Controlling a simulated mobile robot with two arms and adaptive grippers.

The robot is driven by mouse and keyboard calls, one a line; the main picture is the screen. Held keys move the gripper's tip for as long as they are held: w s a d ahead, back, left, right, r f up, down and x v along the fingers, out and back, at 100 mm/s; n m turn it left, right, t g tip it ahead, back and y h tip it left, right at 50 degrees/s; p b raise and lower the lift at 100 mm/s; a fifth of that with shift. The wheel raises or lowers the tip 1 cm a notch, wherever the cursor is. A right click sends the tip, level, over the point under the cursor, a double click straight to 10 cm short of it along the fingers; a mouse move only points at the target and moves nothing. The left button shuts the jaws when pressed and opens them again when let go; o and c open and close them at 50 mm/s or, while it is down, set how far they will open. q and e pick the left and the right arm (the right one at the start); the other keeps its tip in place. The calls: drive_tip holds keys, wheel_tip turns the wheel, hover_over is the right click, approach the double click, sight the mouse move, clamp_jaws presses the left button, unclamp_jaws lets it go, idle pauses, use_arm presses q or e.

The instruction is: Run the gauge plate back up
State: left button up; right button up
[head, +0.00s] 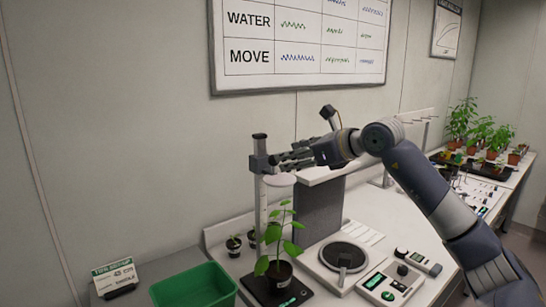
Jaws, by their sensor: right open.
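The gauge plate (280,180) is a pale round disc on an upright post (260,205) with a dark cap. It sits near the top of the post, above a green leafy plant (280,235) in a dark pot on the black base. My right gripper (277,160) comes in from the right, pointing left, just above the plate and close to the dark slider on the post. It is open. I cannot tell whether its fingers touch the slider or the plate. My left gripper is not in view.
A green bin (194,288) stands at the lower left beside a small sign (115,278). A round-topped scale (343,257) and handheld meters stand to the right of the plant. Two small pots (234,246) are behind.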

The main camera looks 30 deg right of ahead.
sight(274, 160)
drive_tip(key=p+x, duration=0.2)
drive_tip(key=x, duration=0.5)
drive_tip(key=shift+w+a+p, duration=0.1)
drive_tip(key=shift+p, duration=0.25)
drive_tip(key=shift+w+a+f, duration=0.1)
drive_tip(key=shift+w+f, duration=0.1)
drive_tip(key=shift+w, duration=0.15)
drive_tip(key=shift+c, duration=0.2)
